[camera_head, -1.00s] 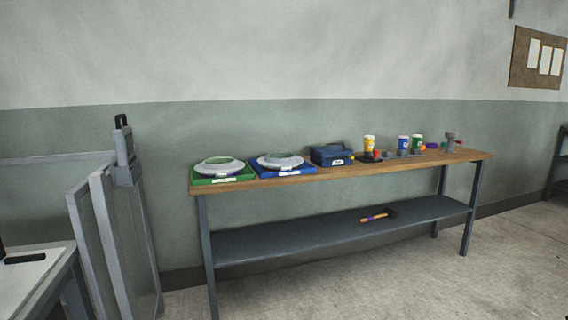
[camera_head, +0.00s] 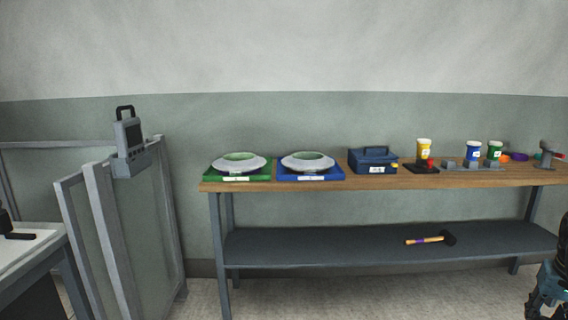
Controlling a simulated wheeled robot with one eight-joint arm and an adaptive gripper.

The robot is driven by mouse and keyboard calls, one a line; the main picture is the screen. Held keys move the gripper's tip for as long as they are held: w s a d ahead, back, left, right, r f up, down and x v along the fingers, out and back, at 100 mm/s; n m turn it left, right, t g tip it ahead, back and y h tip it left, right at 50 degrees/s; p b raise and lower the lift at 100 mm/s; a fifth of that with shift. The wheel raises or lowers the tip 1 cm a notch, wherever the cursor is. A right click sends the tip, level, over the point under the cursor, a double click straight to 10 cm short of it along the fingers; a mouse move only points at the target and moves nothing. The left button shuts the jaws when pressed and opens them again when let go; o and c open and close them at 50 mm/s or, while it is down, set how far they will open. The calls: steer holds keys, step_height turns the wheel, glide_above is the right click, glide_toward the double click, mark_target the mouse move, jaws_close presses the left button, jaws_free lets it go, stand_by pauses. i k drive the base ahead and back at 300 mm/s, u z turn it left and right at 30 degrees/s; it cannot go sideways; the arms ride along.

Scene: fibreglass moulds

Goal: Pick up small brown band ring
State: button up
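I cannot make out a small brown band ring in this view. Small coloured items lie at the right end of the wooden workbench (camera_head: 300,184): an orange piece (camera_head: 505,156) and a purple round piece (camera_head: 519,157), too small to tell in detail. My gripper (camera_head: 545,290) seems to be the dark and teal part at the lower right edge, partly cut off by the frame. It is low, in front of the bench and apart from everything on it. Its fingers cannot be made out.
A mallet (camera_head: 428,240) lies on the lower shelf. Framed panels (camera_head: 100,215) and a table (camera_head: 30,240) stand at left.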

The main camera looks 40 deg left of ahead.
mark_target(301, 162)
steer(key=u, duration=0.5)
steer(key=i, duration=0.85)
steer(key=u, duration=1)
steer(key=i, duration=0.5)
steer(key=u, duration=0.3)
